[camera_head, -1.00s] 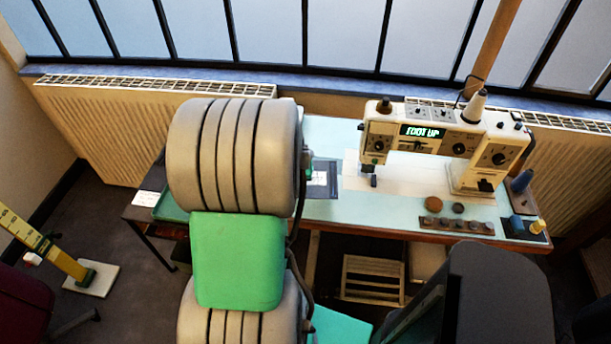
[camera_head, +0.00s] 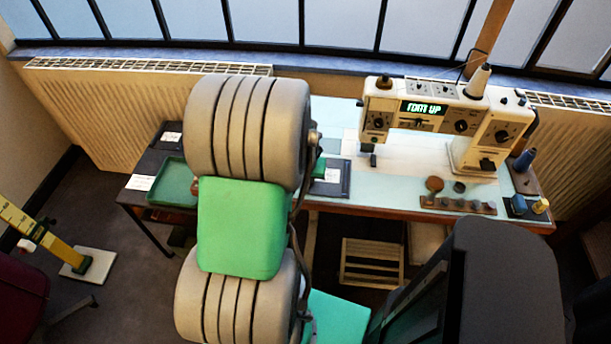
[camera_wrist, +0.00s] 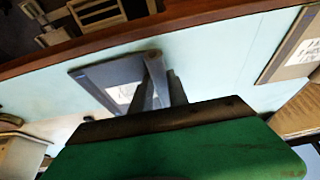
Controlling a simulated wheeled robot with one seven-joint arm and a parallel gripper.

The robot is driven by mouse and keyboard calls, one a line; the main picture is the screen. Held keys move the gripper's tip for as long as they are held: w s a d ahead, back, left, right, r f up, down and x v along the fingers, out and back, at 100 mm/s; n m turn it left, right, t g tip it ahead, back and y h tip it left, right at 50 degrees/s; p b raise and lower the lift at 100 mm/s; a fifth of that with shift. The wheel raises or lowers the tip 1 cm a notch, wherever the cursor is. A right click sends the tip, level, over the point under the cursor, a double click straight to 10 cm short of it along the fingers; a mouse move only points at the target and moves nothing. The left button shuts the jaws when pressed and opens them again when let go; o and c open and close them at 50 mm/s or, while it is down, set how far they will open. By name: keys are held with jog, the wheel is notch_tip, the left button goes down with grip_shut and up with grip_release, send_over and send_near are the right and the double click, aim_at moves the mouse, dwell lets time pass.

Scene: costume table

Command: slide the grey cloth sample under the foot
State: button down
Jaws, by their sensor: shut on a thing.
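The grey cloth sample appears to be the flat dark grey piece with a white label (camera_head: 342,188) on the pale table, left of the sewing machine (camera_head: 445,130). It also shows in the wrist view (camera_wrist: 92,75). My gripper (camera_wrist: 163,98) is shut at its edge, with the fingers close together; the exact grip is hard to see. In the head view my arm hides most of the gripper. The machine's foot (camera_head: 373,160) is to the right of the sample, apart from it, above the pale bed. The display reads "FOOT UP".
A green tray (camera_head: 170,187) and white labels lie at the table's left. Round pieces and a brown strip with several knobs (camera_head: 457,205) lie at the front right, beside spools (camera_head: 540,205). The pale surface between sample and foot looks clear.

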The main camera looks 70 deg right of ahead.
aim_at(328, 165)
jog(key=shift+s+d+b, duration=0.3)
jog(key=shift+s+d, duration=0.8)
jog(key=shift+d, duration=0.3)
jog(key=shift+s+d+b, duration=0.3)
jog(key=shift+s+d, duration=0.8)
jog(key=shift+d, duration=0.3)
jog(key=shift+w+d+b, duration=0.15)
jog(key=shift+d+b, duration=0.35)
jog(key=shift+d, duration=0.9)
jog(key=shift+a+f, duration=0.1)
jog(key=shift+a, duration=0.1)
jog(key=c, duration=1.2)
grip_release()
